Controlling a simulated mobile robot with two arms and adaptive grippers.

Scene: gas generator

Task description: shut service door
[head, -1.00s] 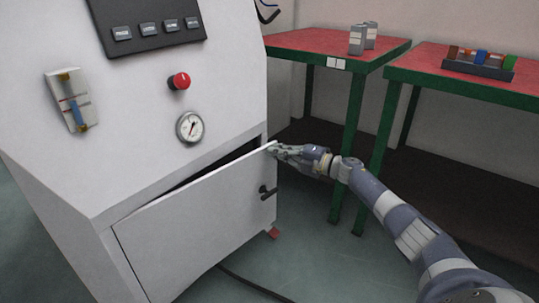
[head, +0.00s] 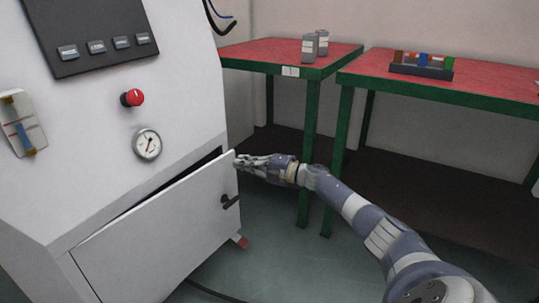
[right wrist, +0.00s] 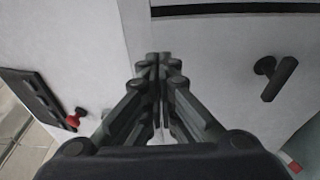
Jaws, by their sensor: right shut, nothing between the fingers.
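The white service door (head: 165,238) of the generator cabinet (head: 110,190) stands ajar, with a dark gap along its top edge. Its black handle (head: 230,201) is near the door's right edge, and it also shows in the right wrist view (right wrist: 278,78). My right gripper (head: 240,162) is at the door's upper right corner. Its fingers (right wrist: 160,62) are shut together with nothing between them. Whether the fingertips touch the door, I cannot tell. My left gripper is not in view.
The cabinet front carries a red knob (head: 133,97), a gauge (head: 147,144) and a dark panel (head: 90,35). Two red-topped tables with green legs (head: 290,55) stand at the right, one bearing grey canisters (head: 315,46), the other a rack (head: 421,68). A cable lies on the floor.

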